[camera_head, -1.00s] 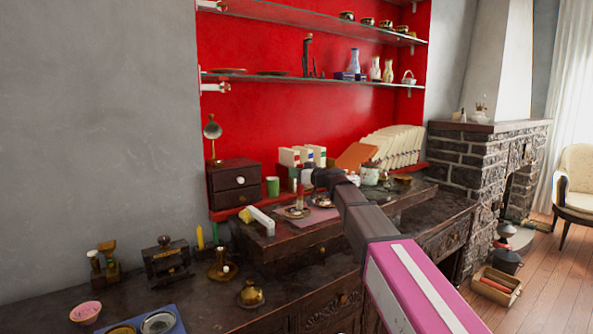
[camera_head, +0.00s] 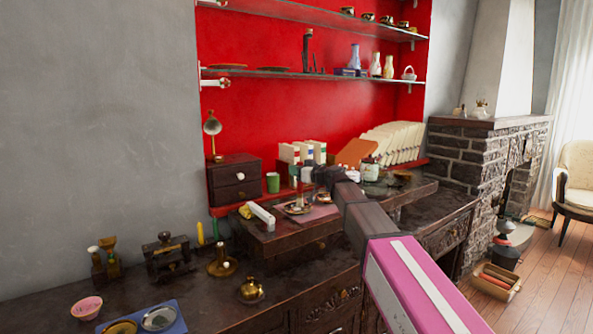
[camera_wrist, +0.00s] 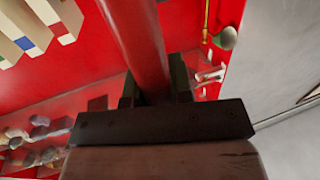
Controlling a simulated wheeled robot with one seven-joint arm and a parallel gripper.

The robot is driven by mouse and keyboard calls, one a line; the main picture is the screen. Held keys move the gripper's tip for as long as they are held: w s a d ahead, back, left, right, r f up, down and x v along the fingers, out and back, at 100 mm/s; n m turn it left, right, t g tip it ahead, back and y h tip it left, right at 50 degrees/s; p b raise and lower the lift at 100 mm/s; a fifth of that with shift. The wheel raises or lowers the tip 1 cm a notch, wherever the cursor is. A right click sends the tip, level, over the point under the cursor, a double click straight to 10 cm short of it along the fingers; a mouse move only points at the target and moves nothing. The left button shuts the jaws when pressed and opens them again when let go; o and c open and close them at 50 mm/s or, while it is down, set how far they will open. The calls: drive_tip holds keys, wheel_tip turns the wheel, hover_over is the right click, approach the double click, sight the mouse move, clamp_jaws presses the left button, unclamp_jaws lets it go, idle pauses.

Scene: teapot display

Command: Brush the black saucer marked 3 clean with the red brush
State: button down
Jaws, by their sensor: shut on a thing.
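My gripper (camera_wrist: 155,92) is shut on a red rod, the handle of the red brush (camera_wrist: 135,40), which runs up out of the wrist view; its bristles are not seen there. In the head view my gripper (camera_head: 322,174) is above the raised wooden ledge, near a pink mat (camera_head: 318,215). Two small dark saucers are by the mat: one at the left (camera_head: 297,210) with a pale upright thing on it, and one partly under my gripper (camera_head: 323,199). No number can be read, so I cannot tell which is marked 3.
A white block (camera_head: 261,215), a green cup (camera_head: 272,183) and a small dark drawer box (camera_head: 235,182) stand left of the mat. White-spined books (camera_head: 300,153) and a jar (camera_head: 370,170) are behind. Brass pieces, a pink bowl (camera_head: 87,307) and a blue tray fill the lower front.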

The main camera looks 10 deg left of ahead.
drive_tip(key=shift+f, duration=0.7)
drive_tip(key=shift+w, duration=0.1)
